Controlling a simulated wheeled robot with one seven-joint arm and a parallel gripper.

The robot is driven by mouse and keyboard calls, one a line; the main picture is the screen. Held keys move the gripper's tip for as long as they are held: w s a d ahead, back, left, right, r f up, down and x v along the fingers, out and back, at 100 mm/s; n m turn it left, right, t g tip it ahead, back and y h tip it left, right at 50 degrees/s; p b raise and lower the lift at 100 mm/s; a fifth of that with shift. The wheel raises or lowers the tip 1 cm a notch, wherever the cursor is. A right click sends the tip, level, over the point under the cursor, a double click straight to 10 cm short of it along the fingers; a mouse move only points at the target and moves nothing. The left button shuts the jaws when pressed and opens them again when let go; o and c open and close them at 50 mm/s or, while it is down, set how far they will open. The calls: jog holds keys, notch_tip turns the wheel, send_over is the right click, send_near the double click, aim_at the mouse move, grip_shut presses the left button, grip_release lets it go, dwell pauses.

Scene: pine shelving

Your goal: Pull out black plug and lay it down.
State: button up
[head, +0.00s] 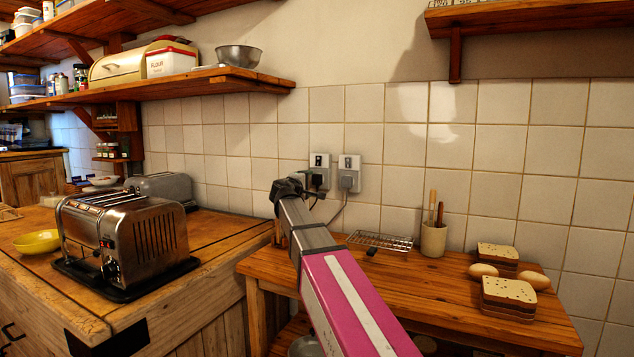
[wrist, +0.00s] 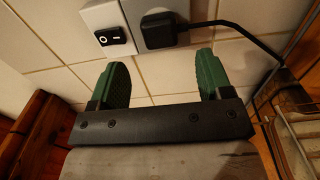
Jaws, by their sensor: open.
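The black plug (wrist: 160,28) sits in a wall socket (wrist: 115,14) with a black-and-white switch, and its black cord runs off to the right in the wrist view. In the head view the black plug (head: 314,181) is in the left of two wall sockets, partly behind my gripper (head: 288,187). In the wrist view my gripper (wrist: 162,78) is open, its two green fingers apart with only tiled wall between them. The plug lies beyond the fingertips, apart from them.
A grey plug (head: 348,181) is in the right socket, close by. A toaster (head: 125,240) stands on the left counter. Bare tabletop lies between rack and bread.

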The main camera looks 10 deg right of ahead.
aim_at(316, 180)
jog(key=shift+x, duration=3.6)
jog(key=c, duration=1.2)
jog(key=shift+v, duration=3.05)
